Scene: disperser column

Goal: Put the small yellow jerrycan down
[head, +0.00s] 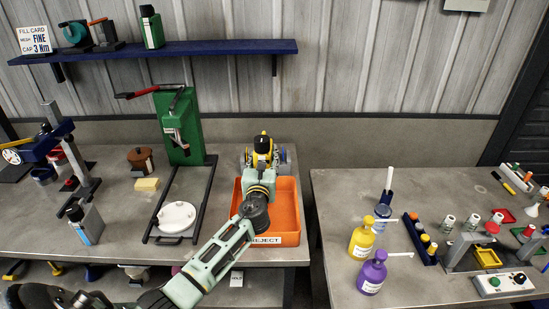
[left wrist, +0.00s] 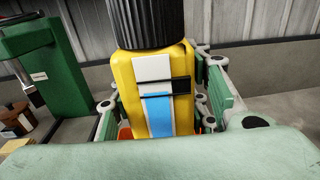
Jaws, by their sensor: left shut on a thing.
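The small yellow jerrycan (head: 262,156) has a black cap and is at the back of the orange reject tray (head: 286,207) in the head view. In the left wrist view the jerrycan (left wrist: 158,75) stands upright, with a white and blue label facing me. My left gripper (head: 262,165) is shut on it, with green finger pads on both sides of its body in the left wrist view (left wrist: 165,115). The jerrycan's base is hidden behind my gripper, so I cannot tell whether it touches anything. My right gripper is not in view.
A green press (head: 182,125) with a white round plate (head: 177,217) stands left of the tray. A blue shelf (head: 200,48) hangs above. A gap separates this bench from the right table, which holds yellow (head: 361,240) and purple (head: 372,273) bottles.

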